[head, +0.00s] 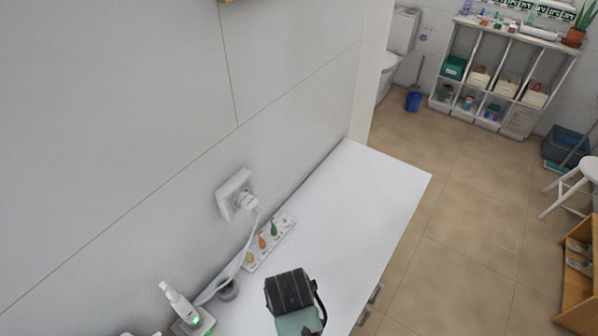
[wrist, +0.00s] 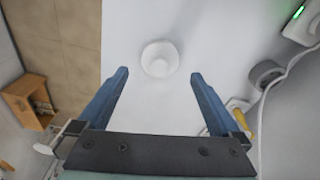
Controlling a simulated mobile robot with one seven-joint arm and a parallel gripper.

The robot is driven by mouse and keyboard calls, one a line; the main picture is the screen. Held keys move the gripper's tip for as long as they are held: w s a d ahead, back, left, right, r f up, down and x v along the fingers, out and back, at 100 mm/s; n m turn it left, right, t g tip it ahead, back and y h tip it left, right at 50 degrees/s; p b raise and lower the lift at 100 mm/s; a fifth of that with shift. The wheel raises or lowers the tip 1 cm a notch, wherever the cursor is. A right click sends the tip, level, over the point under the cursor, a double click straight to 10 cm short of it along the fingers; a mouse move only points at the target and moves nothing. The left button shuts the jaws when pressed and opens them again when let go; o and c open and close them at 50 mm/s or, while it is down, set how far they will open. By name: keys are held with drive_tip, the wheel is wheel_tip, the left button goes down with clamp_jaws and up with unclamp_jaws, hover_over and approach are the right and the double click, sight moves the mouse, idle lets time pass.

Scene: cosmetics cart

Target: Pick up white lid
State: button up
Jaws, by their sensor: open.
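The white lid (wrist: 160,57) is a round, pale piece with a smaller raised round part, lying on the white counter (wrist: 125,30). In the wrist view it is at top centre, just ahead of and between the blue fingertips. My gripper (wrist: 160,75) is open, with one finger on each side and nothing held; a gap shows between each finger and the lid. In the head view my gripper's dark and teal body (head: 290,290) is over the counter at bottom centre. Its fingertips and the lid cannot be made out there.
A grey round piece (head: 228,290), a white tray with coloured items (head: 268,243), and a white device with a green light (head: 190,318) stand along the wall. A plug and cable (head: 246,201) hang above. The counter's far end is clear.

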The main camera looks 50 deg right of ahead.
drive_tip(key=shift+w+d+f+p, duration=0.1)
drive_tip(key=shift+d+f+p, duration=0.05)
drive_tip(key=shift+f, duration=0.65)
drive_tip(key=shift+d+f+p, duration=0.15)
drive_tip(key=shift+f+p, duration=0.05)
drive_tip(key=shift+f, duration=0.6)
drive_tip(key=shift+w+d+f+p, duration=0.1)
drive_tip(key=shift+d+f+p, duration=0.05)
drive_tip(key=shift+f, duration=0.65)
drive_tip(key=c, duration=1.2)
